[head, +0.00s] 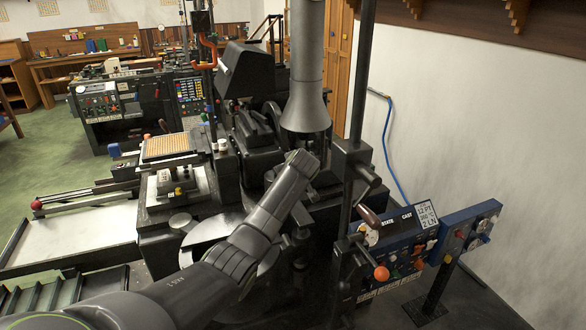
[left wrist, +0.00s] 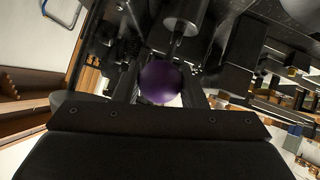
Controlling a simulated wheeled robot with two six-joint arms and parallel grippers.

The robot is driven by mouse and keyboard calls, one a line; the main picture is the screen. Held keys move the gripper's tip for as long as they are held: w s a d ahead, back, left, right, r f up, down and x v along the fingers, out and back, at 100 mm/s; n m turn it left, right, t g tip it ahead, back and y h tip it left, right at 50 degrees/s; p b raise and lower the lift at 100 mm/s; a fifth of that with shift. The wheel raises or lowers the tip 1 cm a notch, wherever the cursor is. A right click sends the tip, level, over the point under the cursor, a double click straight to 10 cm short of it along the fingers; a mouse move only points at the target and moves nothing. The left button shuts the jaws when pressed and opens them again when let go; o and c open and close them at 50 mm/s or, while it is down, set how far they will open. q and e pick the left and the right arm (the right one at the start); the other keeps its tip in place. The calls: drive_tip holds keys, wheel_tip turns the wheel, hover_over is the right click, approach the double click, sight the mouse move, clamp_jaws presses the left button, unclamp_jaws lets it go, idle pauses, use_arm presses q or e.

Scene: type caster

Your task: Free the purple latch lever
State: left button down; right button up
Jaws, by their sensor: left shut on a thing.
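The round purple knob of the latch lever (left wrist: 160,84) shows in the left wrist view, between the fingers of my left gripper (left wrist: 160,96). The gripper is shut on it. The rest of the lever is hidden behind the knob and the fingers. In the head view my left arm reaches in from the bottom left to the dark caster machine (head: 262,140), its wrist end beside the machine's middle, below the grey funnel-shaped pipe. The purple knob does not show there. My right gripper is not in view.
The grey pipe (head: 305,90) hangs just above my left wrist. A dark upright post (head: 357,110) stands to its right. A blue control panel (head: 395,250) with an orange knob (head: 381,273) is at the lower right. A tan matrix grid (head: 167,146) lies left of the arm.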

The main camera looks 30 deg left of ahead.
use_arm(q)
drive_tip(key=shift+w+r, duration=0.1)
drive_tip(key=shift+r, duration=0.25)
drive_tip(key=c, duration=1.2)
unclamp_jaws()
drive_tip(key=shift+c, duration=0.2)
drive_tip(key=shift+o, duration=1.4)
drive_tip(key=shift+a, duration=0.1)
drive_tip(key=shift+o, duration=0.2)
drive_tip(key=shift+f, duration=0.2)
drive_tip(key=shift+v, duration=0.9)
drive_tip(key=b+v, duration=0.4)
drive_tip(key=v, duration=1.1)
